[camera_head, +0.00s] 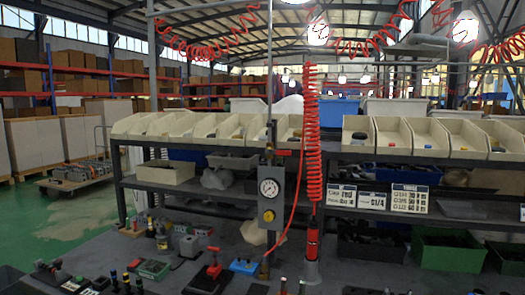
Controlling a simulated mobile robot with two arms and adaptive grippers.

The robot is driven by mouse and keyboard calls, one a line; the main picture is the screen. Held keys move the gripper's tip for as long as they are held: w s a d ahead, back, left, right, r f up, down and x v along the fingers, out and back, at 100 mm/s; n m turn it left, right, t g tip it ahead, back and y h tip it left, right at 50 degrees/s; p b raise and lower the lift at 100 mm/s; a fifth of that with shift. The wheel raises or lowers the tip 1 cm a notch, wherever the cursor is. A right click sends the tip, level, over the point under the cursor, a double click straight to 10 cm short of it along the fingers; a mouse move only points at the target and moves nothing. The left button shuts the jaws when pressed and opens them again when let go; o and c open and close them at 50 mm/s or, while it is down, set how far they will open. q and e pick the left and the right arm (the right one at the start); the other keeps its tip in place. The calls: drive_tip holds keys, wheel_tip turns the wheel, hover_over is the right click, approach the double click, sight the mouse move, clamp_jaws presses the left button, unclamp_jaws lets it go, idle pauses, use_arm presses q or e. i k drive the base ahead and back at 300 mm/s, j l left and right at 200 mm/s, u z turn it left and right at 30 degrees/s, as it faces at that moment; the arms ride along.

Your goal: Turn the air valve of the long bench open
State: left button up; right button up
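A grey air unit (269,200) hangs on a vertical pipe at the middle of the long bench (225,262). It carries a round white gauge (269,188) and a yellow round part (268,216) below. A small red lever (283,153), which looks like the air valve's handle, sits at the top of this unit. It points sideways to the right, across the upright pipe. A red air hose (295,205) runs down beside the unit. Neither of my grippers is in view.
A red coiled hose (311,130) hangs just right of the unit, with a red tool (312,240) below. Beige bins (395,136) line the upper shelf. Small valve blocks and a red-handled part (213,262) crowd the front left. Green crates (448,250) stand at right.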

sight(267, 152)
drive_tip(key=i+l+u, duration=0.2)
drive_tip(key=l, duration=0.2)
drive_tip(key=l+u, duration=0.2)
drive_tip(key=l, duration=0.2)
drive_tip(key=i+l+u, duration=0.25)
drive_tip(key=l, duration=0.2)
drive_tip(key=k, duration=0.1)
